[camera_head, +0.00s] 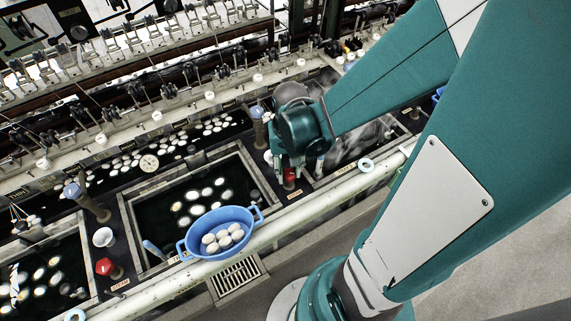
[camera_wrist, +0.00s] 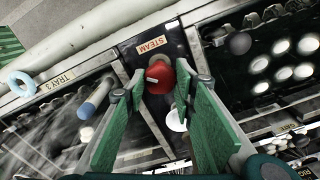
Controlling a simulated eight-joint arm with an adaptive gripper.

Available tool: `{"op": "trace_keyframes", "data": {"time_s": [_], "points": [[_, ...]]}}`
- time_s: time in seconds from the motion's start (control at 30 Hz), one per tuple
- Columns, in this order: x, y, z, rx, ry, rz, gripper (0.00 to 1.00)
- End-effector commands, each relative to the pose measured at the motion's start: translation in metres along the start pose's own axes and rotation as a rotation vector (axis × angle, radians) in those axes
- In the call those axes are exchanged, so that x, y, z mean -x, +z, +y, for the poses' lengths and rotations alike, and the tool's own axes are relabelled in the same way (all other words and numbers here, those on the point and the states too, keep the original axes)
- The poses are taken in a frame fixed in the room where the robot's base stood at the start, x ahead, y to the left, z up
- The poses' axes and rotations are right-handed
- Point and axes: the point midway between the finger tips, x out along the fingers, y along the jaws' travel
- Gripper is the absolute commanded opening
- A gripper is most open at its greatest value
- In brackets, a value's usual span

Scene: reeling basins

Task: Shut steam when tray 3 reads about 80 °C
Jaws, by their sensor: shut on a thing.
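The red steam knob (camera_wrist: 160,77) sits by the STEAM label (camera_wrist: 151,46) in the wrist view. My gripper (camera_wrist: 162,82) has its green-padded fingers on both sides of the knob, closed on it. In the head view my gripper (camera_head: 288,167) reaches down over the same red knob (camera_head: 290,179). The basin labelled TRAY 3 (camera_wrist: 55,86) lies left of the knob in the wrist view, with pale steam over its water. In the head view tray 3 (camera_head: 350,140) is partly hidden by my arm. No temperature reading for it is legible.
A blue basket of cocoons (camera_head: 218,234) stands at the front of the neighbouring basin. A white pipe (camera_head: 300,211) runs along the front edge.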

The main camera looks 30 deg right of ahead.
Motion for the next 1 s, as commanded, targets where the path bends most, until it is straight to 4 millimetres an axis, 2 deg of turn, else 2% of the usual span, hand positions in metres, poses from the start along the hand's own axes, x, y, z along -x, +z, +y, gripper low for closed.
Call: {"op": "trace_keyframes", "data": {"time_s": [0.3, 0.77, 0.8, 0.87, 0.9, 1.0], "points": [[-0.0001, -0.0003, 0.0000, -0.134, 0.000, 0.000, 0.15], [0.0002, -0.0003, 0.0000, -0.152, 0.000, 0.000, 0.15], [0.0002, -0.0003, 0.0000, -0.152, 0.000, 0.000, 0.31], [0.0002, -0.0003, 0.0000, -0.152, 0.000, 0.000, 0.39], [0.0002, -0.0003, 0.0000, -0.152, 0.000, 0.000, 0.42], [0.0001, -0.0002, 0.0000, -0.152, 0.000, 0.000, 0.42]]}}
